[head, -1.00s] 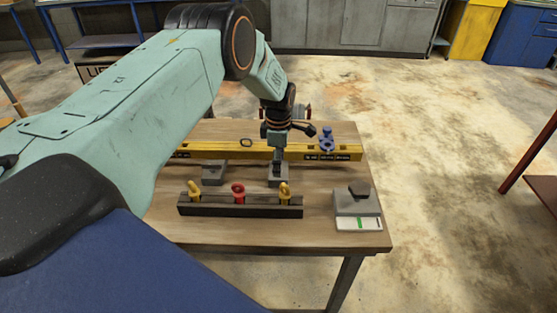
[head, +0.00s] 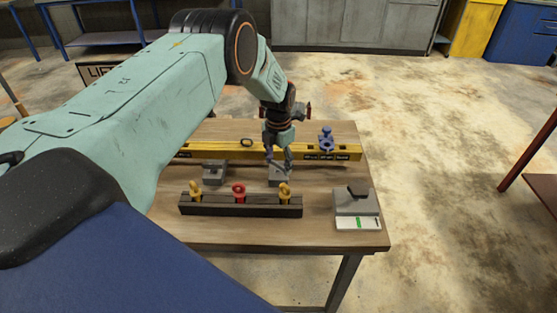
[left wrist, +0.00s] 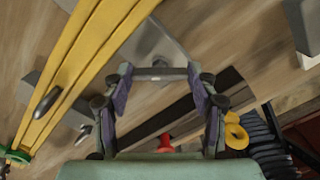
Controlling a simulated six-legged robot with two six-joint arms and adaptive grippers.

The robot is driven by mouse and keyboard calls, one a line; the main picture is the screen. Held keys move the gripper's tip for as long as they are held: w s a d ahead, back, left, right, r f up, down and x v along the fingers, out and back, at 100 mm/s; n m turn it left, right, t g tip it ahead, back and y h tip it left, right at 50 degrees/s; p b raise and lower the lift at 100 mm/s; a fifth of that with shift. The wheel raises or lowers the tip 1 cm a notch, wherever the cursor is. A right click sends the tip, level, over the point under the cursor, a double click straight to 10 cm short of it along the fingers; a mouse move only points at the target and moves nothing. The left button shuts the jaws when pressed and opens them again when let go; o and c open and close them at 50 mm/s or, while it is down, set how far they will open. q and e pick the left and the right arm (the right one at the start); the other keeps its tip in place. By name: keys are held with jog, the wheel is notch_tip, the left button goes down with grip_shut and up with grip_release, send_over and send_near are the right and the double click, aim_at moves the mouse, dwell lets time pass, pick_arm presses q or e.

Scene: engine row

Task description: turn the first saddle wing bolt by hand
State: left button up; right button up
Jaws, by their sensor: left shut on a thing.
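My left gripper (head: 277,162) points down at the right one of two small grey saddle blocks (head: 280,180), behind the dark rail. In the left wrist view its two fingers (left wrist: 160,78) are shut on a short grey bar, which looks like the wing bolt (left wrist: 160,73); a grey block (left wrist: 150,42) shows beyond the fingertips. In the head view the fingers hide most of the bolt. The other saddle block (head: 214,173) stands to the left. My right gripper is not in view.
A yellow level (head: 300,153) lies behind the saddles, with a blue part (head: 326,140) near its right end. A dark rail (head: 240,208) in front holds two yellow pieces and a red one. A grey block (head: 350,206) and a white card (head: 357,224) are at right.

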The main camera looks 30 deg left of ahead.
pick_arm(q)
jog(key=shift+s+f+n, duration=0.3)
jog(key=shift+n, duration=0.7)
jog(key=o, duration=1.1)
jog(key=shift+w, duration=0.2)
jog(key=shift+o, duration=0.2)
jog(key=shift+r, duration=0.15)
jog(key=shift+r, duration=0.15)
notch_tip(320, 180, up, 12)
jog(key=shift+f, duration=0.2)
jog(key=shift+w, duration=0.1)
